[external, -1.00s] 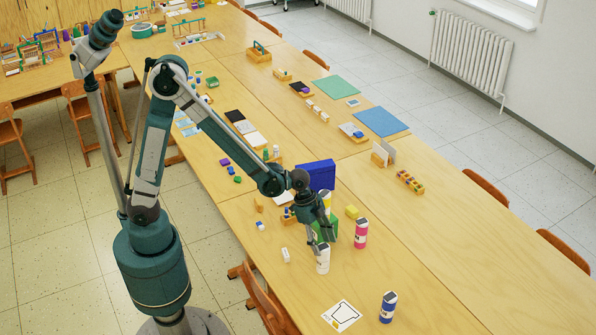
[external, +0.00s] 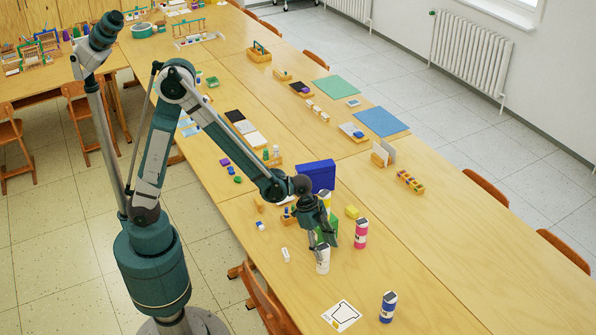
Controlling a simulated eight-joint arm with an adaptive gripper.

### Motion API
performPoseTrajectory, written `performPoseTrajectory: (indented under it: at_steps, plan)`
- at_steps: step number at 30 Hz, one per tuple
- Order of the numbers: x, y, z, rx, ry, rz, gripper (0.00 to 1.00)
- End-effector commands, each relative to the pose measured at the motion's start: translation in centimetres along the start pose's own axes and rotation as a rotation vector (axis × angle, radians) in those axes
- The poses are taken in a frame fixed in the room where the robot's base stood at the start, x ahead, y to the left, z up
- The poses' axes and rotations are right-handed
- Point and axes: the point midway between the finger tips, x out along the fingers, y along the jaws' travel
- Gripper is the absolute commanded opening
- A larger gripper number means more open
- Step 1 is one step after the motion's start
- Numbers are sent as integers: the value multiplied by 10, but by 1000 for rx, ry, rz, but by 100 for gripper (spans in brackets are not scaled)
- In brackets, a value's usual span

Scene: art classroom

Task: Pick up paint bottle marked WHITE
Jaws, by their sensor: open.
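A white bottle (external: 323,261) stands upright on the table. My gripper (external: 322,241) points down at the top of this bottle, with its fingers at the bottle's upper end. The fingers are open; I cannot tell whether they touch the bottle. The fingers hide part of the bottle's top, and its label is too small to read. A pink bottle (external: 361,235) stands to the right of the gripper. A blue bottle (external: 388,307) stands near the front. A bottle with a yellow part (external: 326,199) is partly hidden behind my gripper.
A green block (external: 333,232) stands close behind the gripper, and a blue box (external: 317,174) stands farther back. A paper with a black outline (external: 342,316) lies in front. A small white block (external: 286,255) lies left. The table's right side is mostly clear.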

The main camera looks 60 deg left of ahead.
Motion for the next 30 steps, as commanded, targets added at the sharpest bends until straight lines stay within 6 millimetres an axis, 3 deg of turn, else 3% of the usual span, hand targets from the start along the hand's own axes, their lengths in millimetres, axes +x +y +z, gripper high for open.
performPoseTrajectory:
  at_steps: [8, 21, 30]
  plan:
    - [7, 0, 0, 0, 0, 0, 50]
    - [46, 0, 0, 0, 0, 0, 50]
    - [52, 1, 0, 0, 0, 0, 50]
